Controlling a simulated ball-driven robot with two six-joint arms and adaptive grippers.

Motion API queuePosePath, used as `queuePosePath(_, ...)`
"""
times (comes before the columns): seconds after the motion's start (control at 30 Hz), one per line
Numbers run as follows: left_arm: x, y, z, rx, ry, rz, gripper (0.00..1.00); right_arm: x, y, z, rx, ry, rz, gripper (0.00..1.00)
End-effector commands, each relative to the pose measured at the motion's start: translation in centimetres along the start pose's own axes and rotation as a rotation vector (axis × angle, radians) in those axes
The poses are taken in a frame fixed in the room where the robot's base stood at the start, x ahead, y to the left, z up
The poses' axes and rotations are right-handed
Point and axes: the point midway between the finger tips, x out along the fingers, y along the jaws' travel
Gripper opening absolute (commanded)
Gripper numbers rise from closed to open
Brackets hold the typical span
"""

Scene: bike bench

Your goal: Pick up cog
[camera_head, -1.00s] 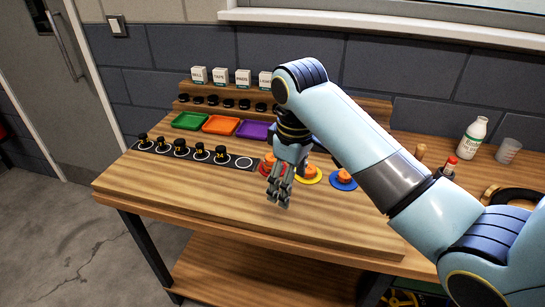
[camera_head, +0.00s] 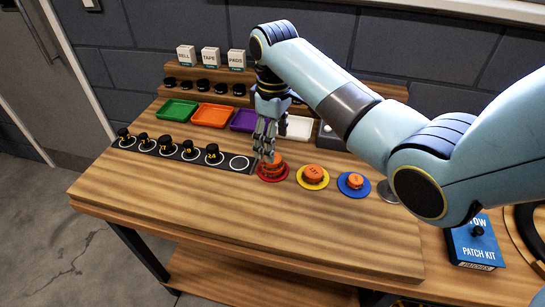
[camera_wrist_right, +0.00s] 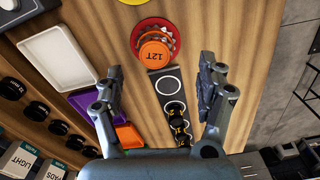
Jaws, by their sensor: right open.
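An orange-capped cog marked 12T (camera_wrist_right: 155,54) sits on a red disc (camera_wrist_right: 138,33) in the right wrist view. In the head view this cog (camera_head: 273,167) is at the right end of the black strip, beside an orange cog (camera_head: 313,173) on a yellow disc and another (camera_head: 355,181) on a blue disc. My right gripper (camera_head: 265,150) is just behind and left of the 12T cog. In the wrist view its open, empty fingers (camera_wrist_right: 158,72) are spread over the strip, with the cog just ahead between their lines. My left gripper is not in view.
The black strip (camera_head: 225,160) holds several black-knobbed pieces and one empty ring (camera_head: 239,163). Green (camera_head: 177,109), orange (camera_head: 213,115) and purple (camera_head: 243,120) trays stand behind. A blue patch kit box (camera_head: 472,245) is at right. The bench front is clear.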

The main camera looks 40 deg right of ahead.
Motion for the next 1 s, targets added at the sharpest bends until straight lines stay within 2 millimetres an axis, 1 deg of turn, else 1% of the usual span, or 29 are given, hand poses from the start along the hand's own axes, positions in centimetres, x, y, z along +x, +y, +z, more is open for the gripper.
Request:
queuePosePath(0.07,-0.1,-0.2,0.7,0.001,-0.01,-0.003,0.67,0.7,0.0,0.0,0.0,0.0,0.0,0.73)
queuePosePath(0.17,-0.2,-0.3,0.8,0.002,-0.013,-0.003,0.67,1.3,0.1,-0.1,0.0,0.0,0.0,0.73)
queuePosePath(0.27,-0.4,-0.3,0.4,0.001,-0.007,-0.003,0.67,2.5,0.4,-0.4,0.001,-0.002,-0.001,0.73)
queuePosePath(0.37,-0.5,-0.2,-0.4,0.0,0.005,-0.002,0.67,4.0,0.7,-0.7,0.001,-0.001,-0.001,0.73)
queuePosePath(0.4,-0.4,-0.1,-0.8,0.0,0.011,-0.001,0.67,4.6,0.7,-0.7,0.001,-0.001,-0.001,0.73)
queuePosePath(0.5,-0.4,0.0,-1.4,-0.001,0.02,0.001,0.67,5.7,0.7,-0.7,0.001,0.0,-0.001,0.73)
queuePosePath(0.6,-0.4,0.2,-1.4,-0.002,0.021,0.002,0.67,6.0,0.7,-0.8,0.0,0.002,0.001,0.73)
queuePosePath(0.77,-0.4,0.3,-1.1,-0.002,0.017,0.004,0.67,6.0,0.7,-0.7,0.0,0.002,0.001,0.73)
queuePosePath(0.87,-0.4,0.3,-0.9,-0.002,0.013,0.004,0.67,6.0,0.7,-0.7,0.0,0.002,0.001,0.62)
queuePosePath(1.0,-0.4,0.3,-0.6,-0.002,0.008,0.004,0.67,6.0,0.7,-0.7,0.0,0.002,0.001,0.43)
